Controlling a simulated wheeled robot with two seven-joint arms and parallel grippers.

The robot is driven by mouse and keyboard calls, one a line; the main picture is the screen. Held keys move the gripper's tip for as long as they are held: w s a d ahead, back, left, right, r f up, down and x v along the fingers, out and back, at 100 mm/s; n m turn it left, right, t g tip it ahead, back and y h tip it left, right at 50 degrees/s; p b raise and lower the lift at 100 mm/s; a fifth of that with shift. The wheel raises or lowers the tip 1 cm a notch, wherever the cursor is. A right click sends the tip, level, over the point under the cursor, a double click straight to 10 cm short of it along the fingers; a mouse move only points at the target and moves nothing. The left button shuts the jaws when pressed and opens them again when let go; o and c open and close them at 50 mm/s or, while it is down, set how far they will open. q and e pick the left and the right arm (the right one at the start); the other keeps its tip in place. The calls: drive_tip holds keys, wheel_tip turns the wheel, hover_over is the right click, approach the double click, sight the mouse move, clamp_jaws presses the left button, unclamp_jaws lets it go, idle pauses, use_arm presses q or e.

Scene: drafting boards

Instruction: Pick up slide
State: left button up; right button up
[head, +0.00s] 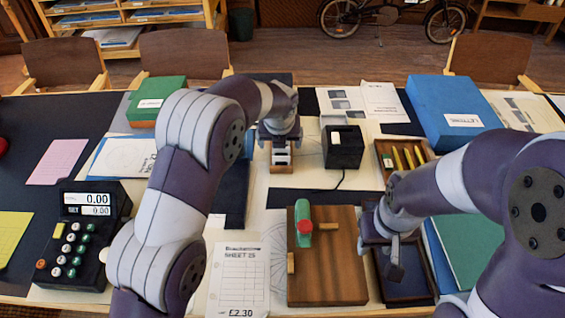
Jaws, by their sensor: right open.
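I cannot tell for sure which item is the slide. A small white piece (336,138) shows on the front of a black box (345,160) with a cable, right of my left gripper (282,158). My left gripper is at the far middle of the table, and its fingers are too small to read. My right gripper (391,262) is open and points down over a dark wooden tray (408,298) at the front right. The arm and fingers cover part of the tray, and I see nothing held between them.
A wooden board (340,275) with a green and red tool (304,228) lies left of the tray. A blue box (452,112), a pencil tray (385,150), a green box (157,100) and a black cash register (85,235) stand around. Papers cover much of the table.

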use_arm(q)
approach(281, 157)
wheel_tip(281, 157, down, 3)
drive_tip(key=w+a, duration=0.1)
drive_tip(key=x, duration=0.2)
drive_tip(key=d+x, duration=0.1)
drive_tip(key=x, duration=0.1)
drive_tip(key=shift+w+f, duration=0.35)
drive_tip(key=shift+f, duration=0.15)
drive_tip(key=c, duration=1.1)
